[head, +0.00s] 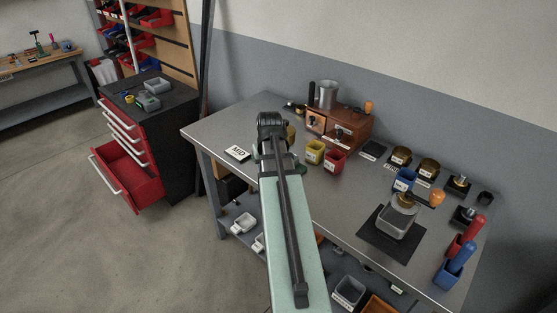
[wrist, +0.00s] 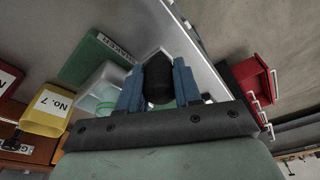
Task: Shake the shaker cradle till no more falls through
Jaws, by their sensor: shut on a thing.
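In the wrist view, my gripper (wrist: 158,72) has its two blue fingers shut on a black handle (wrist: 157,84), which I take to be that of the shaker cradle. Beside it lies a green plate (wrist: 84,60) with a label that reads SHAKER. A clear, whitish container (wrist: 100,84) with something pale green in it stands next to the left finger. Whether the handle joins this container is hidden by the finger. In the head view my arm covers the gripper and most of the shaker. No falling material can be made out.
A yellow bin (head: 315,149) and a red bin (head: 335,159) stand right of my arm, before a wooden drawer box (head: 345,131). A MID card (head: 238,153) lies to the left. A grey tray (head: 396,224) sits on a black mat.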

